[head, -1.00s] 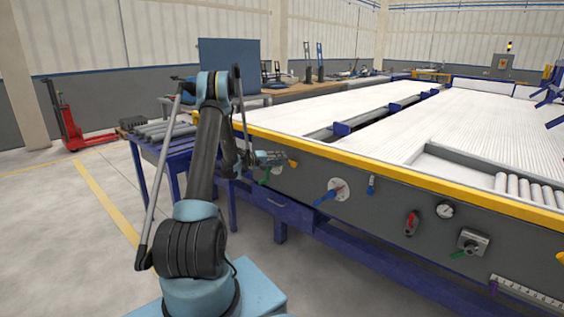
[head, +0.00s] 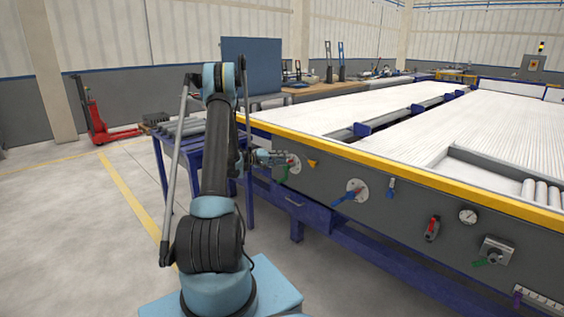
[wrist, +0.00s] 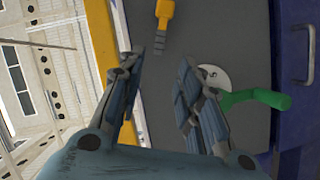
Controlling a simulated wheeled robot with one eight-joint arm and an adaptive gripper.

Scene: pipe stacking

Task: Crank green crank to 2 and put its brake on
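The green crank (head: 284,176) is on the left part of the grey panel, with its white dial (head: 294,162) behind it. In the wrist view the green handle (wrist: 256,98) lies just right of the right finger, apart from or barely behind it. The white dial (wrist: 214,74) shows one unclear mark. A small yellow lever (head: 312,163) sits right of the dial; it shows at the top of the wrist view (wrist: 164,14). My gripper (wrist: 160,60) is open and empty in front of the panel, and in the head view (head: 284,157) it partly covers the dial.
A blue crank (head: 349,194) on a white dial, a small blue lever (head: 391,187), a red lever (head: 432,228), a gauge (head: 468,216) and a grey box (head: 494,251) follow rightward. A yellow rail (head: 400,172) runs above the panel. Floor at left is open.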

